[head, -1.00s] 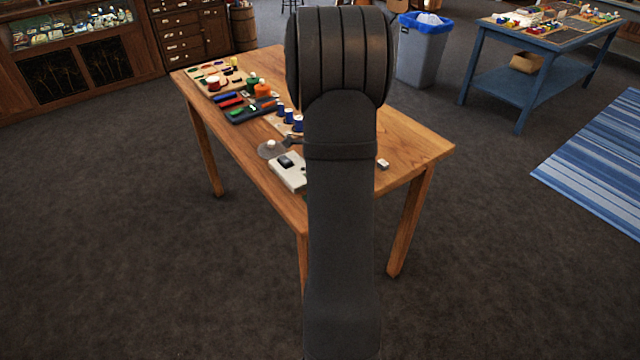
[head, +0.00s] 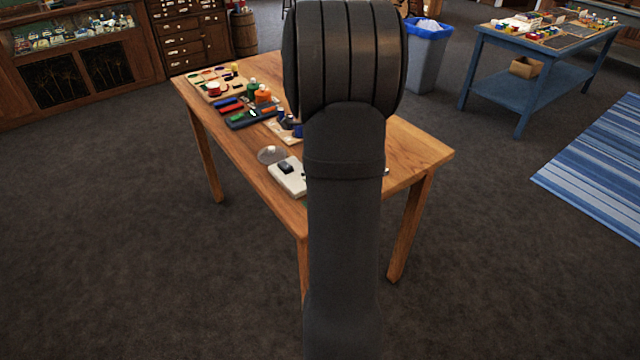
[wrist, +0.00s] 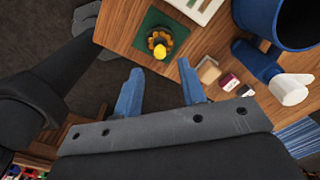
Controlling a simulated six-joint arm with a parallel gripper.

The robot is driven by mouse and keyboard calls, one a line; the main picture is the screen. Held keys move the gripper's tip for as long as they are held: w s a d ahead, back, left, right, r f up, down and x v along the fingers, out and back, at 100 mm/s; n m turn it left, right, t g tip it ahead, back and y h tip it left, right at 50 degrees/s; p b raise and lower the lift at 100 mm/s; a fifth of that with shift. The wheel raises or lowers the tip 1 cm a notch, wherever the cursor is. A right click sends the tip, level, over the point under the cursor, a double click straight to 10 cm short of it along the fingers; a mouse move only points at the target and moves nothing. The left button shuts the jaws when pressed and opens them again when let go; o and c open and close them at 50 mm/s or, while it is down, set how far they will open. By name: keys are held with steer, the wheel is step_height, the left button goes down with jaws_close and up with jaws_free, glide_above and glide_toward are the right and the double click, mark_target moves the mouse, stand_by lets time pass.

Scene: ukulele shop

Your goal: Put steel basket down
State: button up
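My gripper (wrist: 160,68) shows in the wrist view as two blue fingers set well apart, with nothing visible between them. Beyond the fingertips, a small round dark thing with a yellow top (wrist: 160,43) sits on a green mat (wrist: 148,20) near the edge of a wooden table (wrist: 120,30). I cannot tell whether that round thing is the steel basket; nothing else in view is clearly a steel basket. In the head view my arm hides the middle of the wooden table (head: 425,150) and my gripper.

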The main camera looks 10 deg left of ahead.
step_height(320, 180, up, 5)
steer(key=shift+f, duration=0.1)
stand_by(0.4)
steer(key=shift+f, duration=4.15)
steer(key=shift+f, duration=0.1)
